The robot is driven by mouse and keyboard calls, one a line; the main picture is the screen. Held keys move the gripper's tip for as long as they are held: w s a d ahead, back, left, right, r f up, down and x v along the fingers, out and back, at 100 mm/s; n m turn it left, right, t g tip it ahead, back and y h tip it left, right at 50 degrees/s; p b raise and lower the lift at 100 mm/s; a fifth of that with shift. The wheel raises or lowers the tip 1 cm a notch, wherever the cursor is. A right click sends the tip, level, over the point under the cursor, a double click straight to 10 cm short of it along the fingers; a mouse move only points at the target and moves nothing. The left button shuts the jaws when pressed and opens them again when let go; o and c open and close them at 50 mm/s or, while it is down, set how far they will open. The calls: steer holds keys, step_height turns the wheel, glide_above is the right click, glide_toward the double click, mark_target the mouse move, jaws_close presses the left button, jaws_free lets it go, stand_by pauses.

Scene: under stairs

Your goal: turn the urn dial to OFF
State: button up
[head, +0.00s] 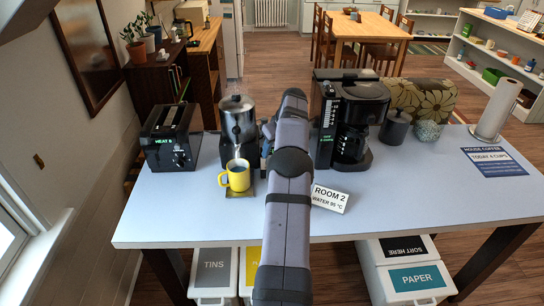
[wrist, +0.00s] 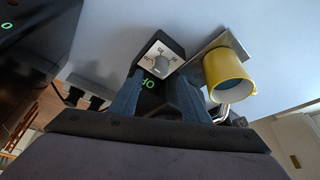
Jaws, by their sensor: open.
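The urn (head: 238,122), silver with a black top and base, stands on the table left of my arm, which covers part of it. In the wrist view a dial (wrist: 161,61) with a grey knob shows on a pale square face with small marks. Its exact setting is too small to read. Green characters (wrist: 148,84), seemingly "OF", show upside down just below it. My gripper (wrist: 158,80) is open, its blue-grey fingers either side of the green characters, near the dial. I cannot tell whether they touch anything.
A yellow mug (head: 236,176) stands on a small tray close by; it also shows in the wrist view (wrist: 228,73). A black toaster (head: 170,137) is left, a black coffee machine (head: 352,120) right. A "ROOM 2" sign (head: 330,198) stands in front. The table's front right is clear.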

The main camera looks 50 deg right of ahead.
steer(key=shift+b+v, duration=0.3)
steer(key=shift+v, duration=1.05)
steer(key=w+a+r+n, duration=0.1)
steer(key=w+a+r, duration=0.1)
steer(key=a+r, duration=0.2)
steer(key=shift+w+d+f+m+g+h+p, duration=0.2)
steer(key=shift+d+f+m+p, duration=0.6)
steer(key=shift+f, duration=0.95)
steer(key=shift+d+f+m+g+h+p, duration=0.1)
steer(key=shift+d+f+m+h+p, duration=0.3)
steer(key=shift+f+m, duration=1)
steer(key=shift+w+d+f+m+g+h+p, duration=0.1)
steer(key=shift+d+f+m+p, duration=0.7)
steer(key=shift+f, duration=1.3)
steer(key=shift+d, duration=0.15)
